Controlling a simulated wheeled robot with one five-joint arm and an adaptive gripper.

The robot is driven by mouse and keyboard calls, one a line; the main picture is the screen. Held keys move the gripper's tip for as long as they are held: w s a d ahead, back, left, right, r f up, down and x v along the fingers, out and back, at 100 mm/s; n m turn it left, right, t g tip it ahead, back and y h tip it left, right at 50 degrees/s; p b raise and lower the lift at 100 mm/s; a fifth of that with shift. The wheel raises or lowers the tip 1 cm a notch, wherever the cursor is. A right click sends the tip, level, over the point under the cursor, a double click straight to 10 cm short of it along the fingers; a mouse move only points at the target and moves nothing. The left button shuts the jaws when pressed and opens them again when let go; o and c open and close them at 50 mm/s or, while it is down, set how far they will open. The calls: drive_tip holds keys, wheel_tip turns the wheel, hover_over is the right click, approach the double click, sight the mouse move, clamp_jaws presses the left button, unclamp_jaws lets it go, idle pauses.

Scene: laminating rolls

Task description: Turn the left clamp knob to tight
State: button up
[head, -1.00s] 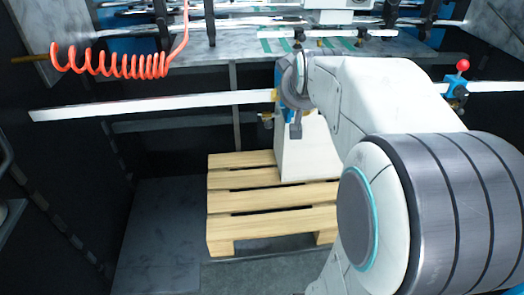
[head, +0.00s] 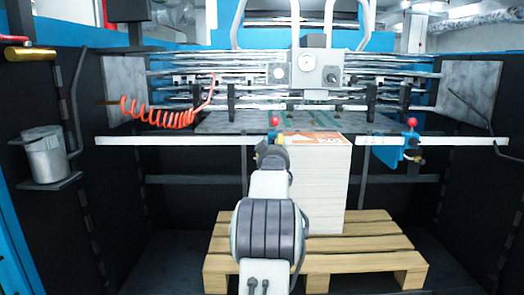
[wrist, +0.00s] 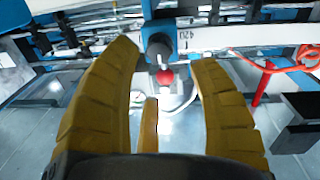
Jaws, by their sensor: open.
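The left clamp (head: 277,135) has a blue body and a red ball knob (head: 275,121) and sits on the long white rail (head: 195,140). In the wrist view its blue body (wrist: 160,22) is at the top, and its red knob (wrist: 165,77) shows between my fingers. My gripper (wrist: 167,58) is open, its yellow fingers spread on either side of the knob with clear gaps. In the head view my gripper's dark wrist covers the clamp's lower part, and the fingers cannot be made out. The right clamp (head: 400,152), also red-knobbed, is farther along the rail.
A tall paper stack (head: 320,190) on a wooden pallet (head: 375,245) stands just behind and right of my arm. A red coiled hose (head: 160,112) hangs at left. A metal can (head: 45,157) sits on a left side bracket. A gauge box (head: 318,70) is above the rail.

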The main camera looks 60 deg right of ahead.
drive_tip(key=shift+p+x, duration=1.6)
drive_tip(key=shift+x, duration=1.8)
drive_tip(key=shift+f, duration=0.1)
drive_tip(key=shift+c, duration=0.3)
clamp_jaws()
